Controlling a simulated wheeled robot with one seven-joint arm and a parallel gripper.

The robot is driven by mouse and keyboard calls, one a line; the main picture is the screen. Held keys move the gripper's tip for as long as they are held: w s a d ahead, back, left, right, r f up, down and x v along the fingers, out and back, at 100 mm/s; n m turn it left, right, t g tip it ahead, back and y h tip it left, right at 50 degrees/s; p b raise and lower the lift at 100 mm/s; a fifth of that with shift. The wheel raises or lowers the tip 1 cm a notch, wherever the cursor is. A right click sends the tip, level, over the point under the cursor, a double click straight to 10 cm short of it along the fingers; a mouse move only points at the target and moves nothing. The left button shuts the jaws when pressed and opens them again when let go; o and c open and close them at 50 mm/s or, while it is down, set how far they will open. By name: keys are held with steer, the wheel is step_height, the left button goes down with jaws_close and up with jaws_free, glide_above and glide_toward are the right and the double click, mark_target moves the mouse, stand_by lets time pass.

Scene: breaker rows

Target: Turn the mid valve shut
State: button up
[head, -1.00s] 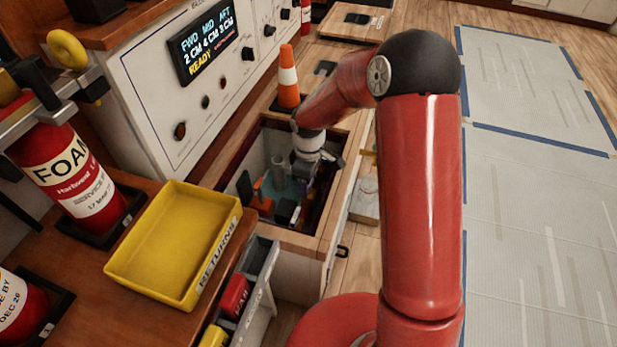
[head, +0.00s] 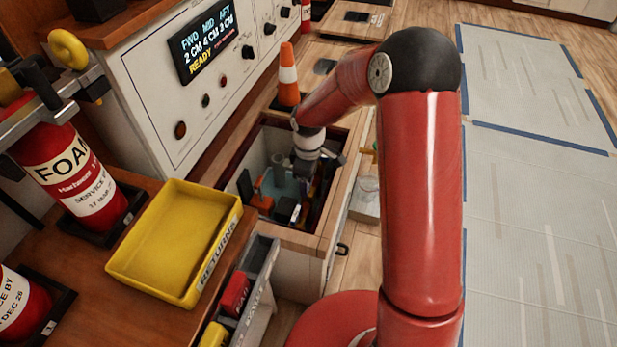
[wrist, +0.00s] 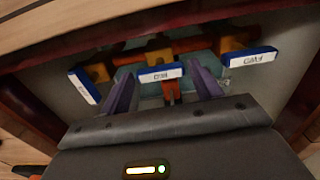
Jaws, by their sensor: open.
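The mid valve's blue tag (wrist: 161,73) shows in the wrist view, with its white label upside down, above a short orange-red part (wrist: 171,91). My gripper (wrist: 160,84) is open. Its two purple fingers stand on either side of the mid valve, the left one close to the tag's left end. I cannot tell whether either finger touches it. In the head view my gripper is down in the open floor hatch (head: 334,215), and my wrist partly hides the valves.
Another blue-tagged valve (wrist: 84,87) stands at left and the FWD one (wrist: 251,57) at right, close outside my fingers. The hatch walls are near. An orange cone (head: 288,75) stands behind the hatch. A yellow returns tray (head: 165,285) is at left. The panel display (head: 203,44) reads READY.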

step_height(320, 180, up, 8)
steer(key=shift+f+p, duration=0.1)
steer(key=shift+p, duration=0.35)
stand_by(0.3)
steer(key=s+d+r+m+t, duration=0.1)
steer(key=s+d+r+m, duration=0.3)
steer(key=r, duration=0.5)
steer(key=s+d+r+m+t, duration=0.2)
steer(key=s+r+m, duration=0.3)
steer(key=s, duration=0.5)
steer(key=s+d+r+m+t, duration=0.2)
steer(key=s+d+r+m, duration=0.2)
steer(key=s, duration=0.7)
steer(key=shift+s+d+r+m+t+p, duration=0.15)
steer(key=shift+d+r+m+t+p, duration=0.2)
steer(key=shift+r, duration=0.45)
